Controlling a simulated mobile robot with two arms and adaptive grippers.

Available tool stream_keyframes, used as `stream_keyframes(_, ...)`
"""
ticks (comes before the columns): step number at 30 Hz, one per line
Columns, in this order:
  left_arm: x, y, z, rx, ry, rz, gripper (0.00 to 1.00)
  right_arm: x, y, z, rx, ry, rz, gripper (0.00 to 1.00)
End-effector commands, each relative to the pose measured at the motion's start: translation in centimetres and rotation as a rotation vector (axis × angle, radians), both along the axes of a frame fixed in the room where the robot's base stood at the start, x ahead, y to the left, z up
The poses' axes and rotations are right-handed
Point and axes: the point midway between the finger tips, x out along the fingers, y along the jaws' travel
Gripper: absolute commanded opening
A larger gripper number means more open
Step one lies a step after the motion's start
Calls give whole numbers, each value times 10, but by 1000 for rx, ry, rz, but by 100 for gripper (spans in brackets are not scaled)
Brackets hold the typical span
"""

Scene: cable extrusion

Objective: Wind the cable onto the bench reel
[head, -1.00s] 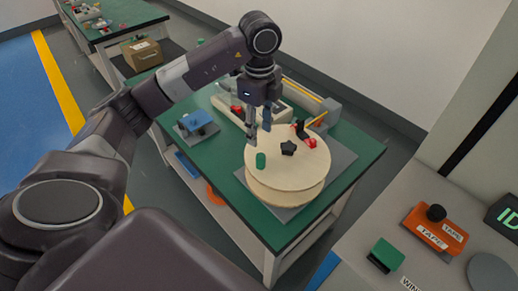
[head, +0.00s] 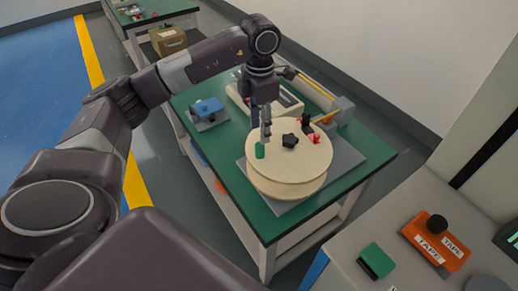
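The bench reel (head: 300,165) is a pale wooden drum lying flat on a grey plate on the green bench. A black star knob (head: 290,141) sits at its middle and a green crank handle (head: 260,150) stands near its left edge. My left gripper (head: 262,134) points down just above the green handle; its fingertips look at or right over the handle's top, and I cannot tell whether they touch it. A yellow cable or rod (head: 326,117) runs at the reel's back right, near a red part (head: 316,139). My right gripper is not in view.
A blue device (head: 208,108) stands at the bench's back left. A grey block (head: 341,110) is behind the reel. At the lower right, a grey panel carries an orange tape unit (head: 434,240) and a green button (head: 376,261). The bench's right front corner is clear.

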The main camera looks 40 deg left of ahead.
Motion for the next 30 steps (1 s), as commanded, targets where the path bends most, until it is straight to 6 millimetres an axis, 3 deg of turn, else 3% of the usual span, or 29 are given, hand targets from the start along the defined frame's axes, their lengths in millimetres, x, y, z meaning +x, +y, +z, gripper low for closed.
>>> stream_keyframes(8,0,1,-11,-2,4,-115,38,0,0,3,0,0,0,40)
stream_keyframes(21,0,0,-73,-1,2,-113,38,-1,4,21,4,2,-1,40)
stream_keyframes(30,0,0,-80,-1,1,-113,38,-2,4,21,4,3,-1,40)
